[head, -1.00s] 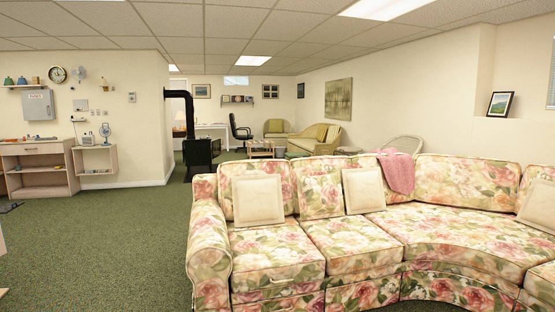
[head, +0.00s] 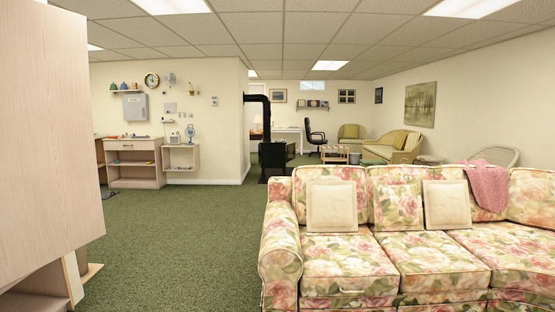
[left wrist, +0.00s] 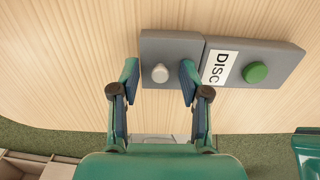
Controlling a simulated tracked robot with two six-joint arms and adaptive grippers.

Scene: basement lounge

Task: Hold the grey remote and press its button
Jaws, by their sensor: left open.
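In the left wrist view a grey block (left wrist: 190,46) with a pale round button (left wrist: 160,73) lies on a light wood surface. Right beside it is a longer grey block (left wrist: 285,66) with a white label reading DISC (left wrist: 220,68) and a green round button (left wrist: 255,73). I cannot tell which, if either, is the grey remote. My left gripper (left wrist: 159,80) is open, its green and dark fingers on either side of the pale button. Whether they touch the block is unclear.
A tall light wood panel (head: 45,140) stands close on the left. A floral sofa (head: 345,262) fills the right. Green carpet (head: 185,235) is clear between them. Further back are a wood cabinet (head: 135,172) and a black stove (head: 273,160). A green piece (left wrist: 308,152) shows at the wrist view's right edge.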

